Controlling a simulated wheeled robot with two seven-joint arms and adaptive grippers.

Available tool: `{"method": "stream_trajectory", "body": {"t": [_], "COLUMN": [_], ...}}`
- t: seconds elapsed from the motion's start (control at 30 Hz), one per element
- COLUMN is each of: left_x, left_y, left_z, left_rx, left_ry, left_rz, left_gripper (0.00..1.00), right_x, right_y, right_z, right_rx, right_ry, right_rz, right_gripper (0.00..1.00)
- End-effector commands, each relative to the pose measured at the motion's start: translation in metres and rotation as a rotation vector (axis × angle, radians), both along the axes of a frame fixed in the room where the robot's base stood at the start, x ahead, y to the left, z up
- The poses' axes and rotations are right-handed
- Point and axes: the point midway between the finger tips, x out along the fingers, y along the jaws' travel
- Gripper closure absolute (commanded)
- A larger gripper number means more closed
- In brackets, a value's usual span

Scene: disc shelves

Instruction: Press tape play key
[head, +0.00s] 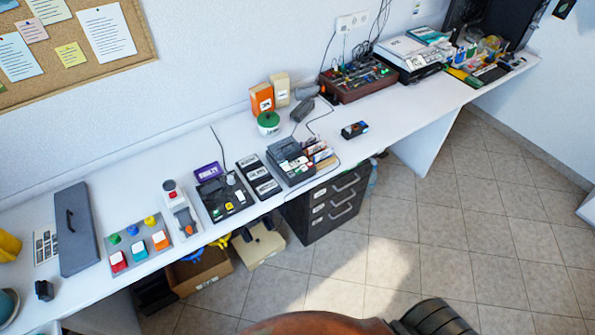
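No part in view can be made out for certain as a tape player, and no play key can be read at this size. A black device with small coloured keys (228,197) lies on the white desk near a purple "FAULTY" sign (208,171). To its right is a dark panel with white labels (259,177). Further right is a grey-and-black boxy device (286,155) with pale parts on its front. Neither of my grippers shows in the head view.
The long white desk (400,112) runs along the wall. Left of the devices are a red-button unit (180,208), a coloured-button panel (138,243) and a dark grey slab (76,230). A black drawer cabinet (335,207) and boxes stand below. Tiled floor (470,230) is clear at right.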

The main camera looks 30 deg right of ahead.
Motion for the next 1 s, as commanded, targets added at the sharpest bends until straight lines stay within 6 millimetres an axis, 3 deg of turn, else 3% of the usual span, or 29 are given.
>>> {"method": "stream_trajectory", "body": {"t": [0.5,1.0], "left_x": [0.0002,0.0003], "left_y": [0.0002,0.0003], "left_z": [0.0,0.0], "left_rx": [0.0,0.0], "left_ry": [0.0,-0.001], "left_rz": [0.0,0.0], "left_gripper": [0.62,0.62], "right_x": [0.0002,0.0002], "right_y": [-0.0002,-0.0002], "right_z": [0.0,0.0], "right_rx": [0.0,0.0], "right_ry": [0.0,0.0], "right_rz": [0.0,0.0], "right_gripper": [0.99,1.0]}}
